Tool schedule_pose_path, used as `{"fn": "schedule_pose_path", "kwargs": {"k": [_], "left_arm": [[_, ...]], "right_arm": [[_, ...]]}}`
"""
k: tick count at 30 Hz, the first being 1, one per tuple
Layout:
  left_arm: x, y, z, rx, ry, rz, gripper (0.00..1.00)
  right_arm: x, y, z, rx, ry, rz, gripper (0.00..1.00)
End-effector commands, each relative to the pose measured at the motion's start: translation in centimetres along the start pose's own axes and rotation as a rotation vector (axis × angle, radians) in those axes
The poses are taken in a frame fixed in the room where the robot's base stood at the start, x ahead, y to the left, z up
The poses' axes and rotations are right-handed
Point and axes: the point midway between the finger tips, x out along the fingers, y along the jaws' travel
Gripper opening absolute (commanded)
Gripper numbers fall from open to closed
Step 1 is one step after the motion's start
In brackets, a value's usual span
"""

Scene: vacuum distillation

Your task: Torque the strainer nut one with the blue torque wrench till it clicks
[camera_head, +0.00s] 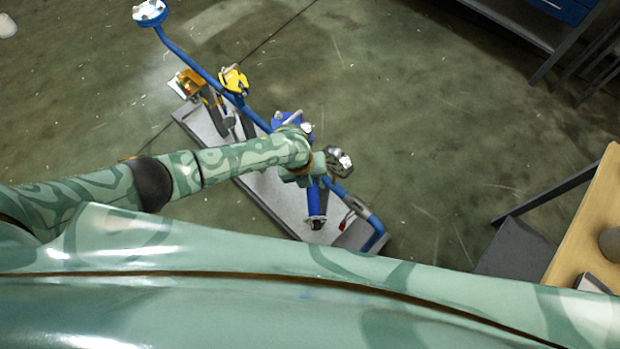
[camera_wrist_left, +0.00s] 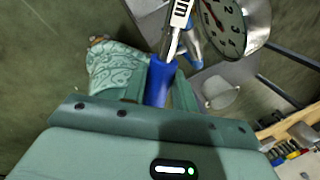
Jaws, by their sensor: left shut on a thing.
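My left gripper (camera_head: 308,172) reaches in over the blue pipe assembly in the head view. In the left wrist view, my left gripper (camera_wrist_left: 150,92) is shut on a blue handle, which appears to be the blue torque wrench (camera_wrist_left: 160,72). Its silver shaft with dark lettering runs up out of the picture, so its head is hidden there. A blue piece with a dark end (camera_head: 316,207) shows below the gripper in the head view; I cannot tell whether it is the wrench or the strainer. Strainer nut one cannot be made out. My right gripper is not in view.
The blue pipe (camera_head: 190,62) rises from a grey base plate (camera_head: 275,192) to a flanged end at upper left. A yellow valve part (camera_head: 233,79) sits on it. A round dial gauge (camera_wrist_left: 225,25) is close by in the wrist view. A wooden-topped bench (camera_head: 590,235) stands at right.

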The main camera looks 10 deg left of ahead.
Motion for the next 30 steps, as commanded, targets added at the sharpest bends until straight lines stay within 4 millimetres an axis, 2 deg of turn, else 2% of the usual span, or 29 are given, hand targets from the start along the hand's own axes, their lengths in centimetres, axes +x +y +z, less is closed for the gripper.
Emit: {"fn": "schedule_pose_path", "kwargs": {"k": [1,9,17,26,30], "left_arm": [[-0.7,-0.3,0.1,0.001,-0.003,-0.003,0.00],[-2.3,-0.7,0.1,0.001,-0.003,-0.003,0.00],[-3.1,-0.8,0.1,0.000,-0.002,-0.003,0.00],[-6.4,-1.6,0.2,0.000,-0.003,-0.004,0.00],[-6.6,-1.6,0.2,0.000,-0.002,-0.003,0.00]], "right_arm": [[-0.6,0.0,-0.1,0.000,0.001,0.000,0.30],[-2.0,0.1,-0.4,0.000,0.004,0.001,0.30],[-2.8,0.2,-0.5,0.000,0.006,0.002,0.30],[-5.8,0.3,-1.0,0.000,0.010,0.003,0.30],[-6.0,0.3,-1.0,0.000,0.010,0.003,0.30]]}}
